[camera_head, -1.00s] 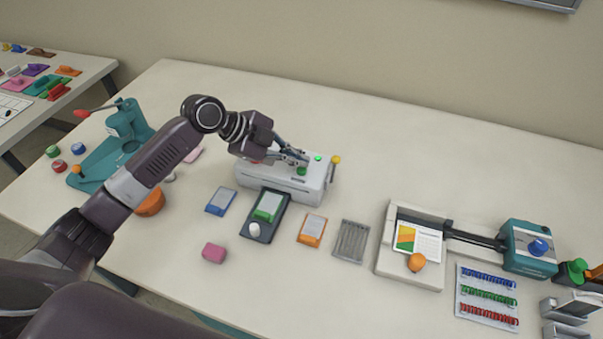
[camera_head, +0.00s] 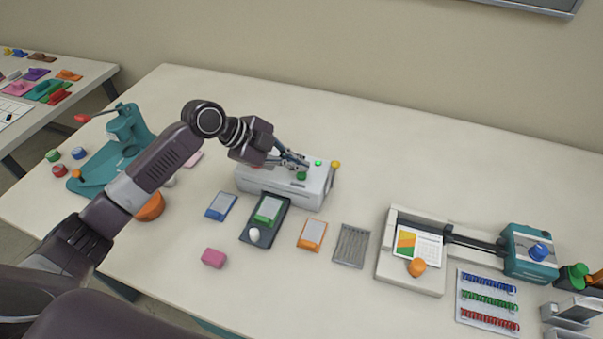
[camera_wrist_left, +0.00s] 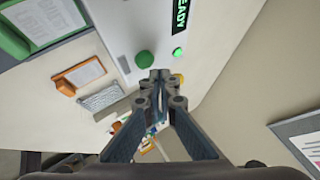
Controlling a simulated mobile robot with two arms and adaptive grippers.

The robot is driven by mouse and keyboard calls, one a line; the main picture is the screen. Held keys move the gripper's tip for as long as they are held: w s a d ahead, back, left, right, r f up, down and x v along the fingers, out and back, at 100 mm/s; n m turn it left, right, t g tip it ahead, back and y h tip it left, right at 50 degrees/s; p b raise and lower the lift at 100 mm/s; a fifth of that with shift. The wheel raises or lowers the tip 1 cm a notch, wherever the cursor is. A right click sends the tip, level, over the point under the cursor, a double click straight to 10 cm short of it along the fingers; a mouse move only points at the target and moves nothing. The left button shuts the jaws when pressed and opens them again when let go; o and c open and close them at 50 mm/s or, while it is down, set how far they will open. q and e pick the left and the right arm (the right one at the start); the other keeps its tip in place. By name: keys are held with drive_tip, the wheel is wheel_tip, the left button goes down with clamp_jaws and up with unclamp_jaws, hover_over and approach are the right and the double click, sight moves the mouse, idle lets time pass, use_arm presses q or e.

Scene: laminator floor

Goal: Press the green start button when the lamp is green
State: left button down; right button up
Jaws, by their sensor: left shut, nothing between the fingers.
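The white laminator (camera_head: 282,186) stands at the middle of the table. Its green start button (camera_head: 302,176) is on top near the right end; it also shows in the left wrist view (camera_wrist_left: 144,59). The small lamp (camera_head: 318,163) is lit green; in the wrist view it sits beside the button (camera_wrist_left: 177,52). A dark display (camera_wrist_left: 180,14) there reads "READY" in green. My left gripper (camera_head: 303,163) is shut and empty, its tips over the laminator close to the button. In the wrist view the tips (camera_wrist_left: 160,74) appear just beside the button; contact cannot be told. My right gripper is out of view.
A yellow-orange knob (camera_head: 336,164) stands at the laminator's right end. In front lie a dark tray with a green piece (camera_head: 267,209), a blue card holder (camera_head: 221,206) and an orange one (camera_head: 312,234). A trimmer (camera_head: 410,278) is to the right. The table behind is clear.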

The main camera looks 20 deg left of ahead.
use_arm(q)
drive_tip(key=shift+f, duration=0.15)
drive_tip(key=shift+f, duration=0.3)
